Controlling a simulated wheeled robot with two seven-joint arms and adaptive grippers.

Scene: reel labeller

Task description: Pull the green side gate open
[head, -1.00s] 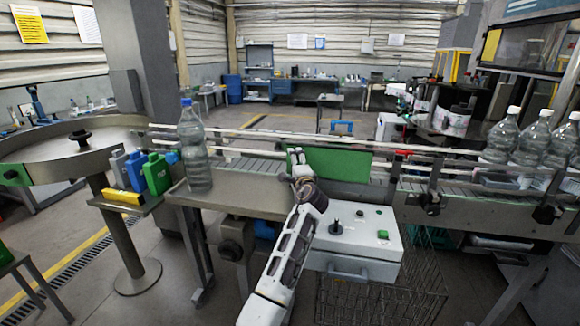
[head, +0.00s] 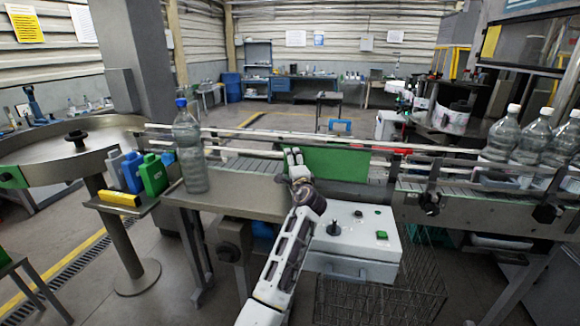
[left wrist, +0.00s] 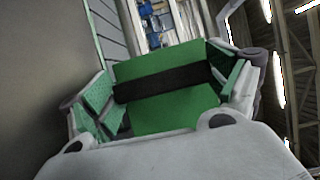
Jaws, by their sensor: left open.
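The green side gate (head: 335,163) is a flat green panel upright along the near side of the conveyor. My left gripper (head: 294,158) is at the gate's left end in the head view, with its arm rising from the bottom centre. In the left wrist view, a green panel (left wrist: 165,113) crossed by a dark band lies between the spread fingers of my left gripper (left wrist: 170,82), which is open. Whether either finger touches the panel I cannot tell. My right gripper is in neither view.
A clear bottle with a blue cap (head: 189,150) stands left of my gripper. A white control box (head: 350,240) with a knob and green button sits below the gate. Several white-capped bottles (head: 533,142) stand at right. Small coloured containers (head: 153,174) stand on a side shelf at left.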

